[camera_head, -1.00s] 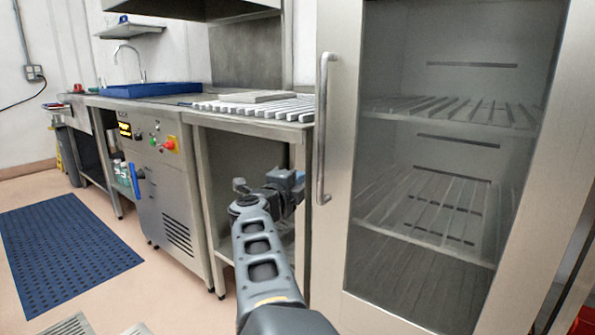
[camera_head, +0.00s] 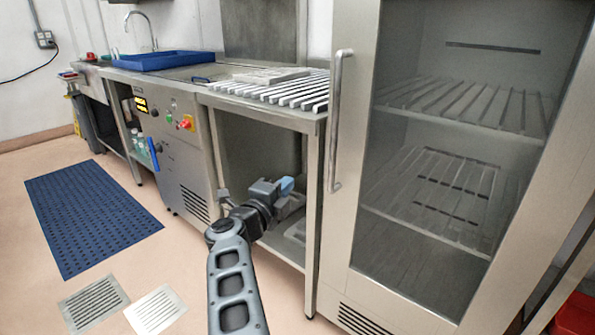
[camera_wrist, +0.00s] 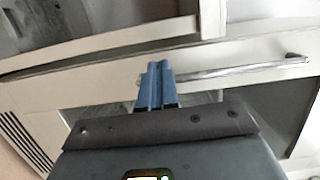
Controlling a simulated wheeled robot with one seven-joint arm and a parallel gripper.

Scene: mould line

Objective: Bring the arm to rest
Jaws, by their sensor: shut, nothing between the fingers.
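My gripper (camera_head: 287,186) is at the end of my arm, in front of the open bay under the steel counter. In the wrist view its blue fingers (camera_wrist: 156,86) are together with nothing between them. Beyond the fingers, the wrist view shows the cabinet's long door handle (camera_wrist: 245,69) and pale frame. I cannot tell from the pictures how far the fingertips are from the cabinet.
A glass-door cabinet (camera_head: 345,250) with a vertical handle (camera_head: 337,120) stands close on the right. The steel counter (camera_head: 270,109) carries white slats and a blue tray (camera_head: 165,61). A blue mat (camera_head: 90,215) and floor grates (camera_head: 93,303) lie left.

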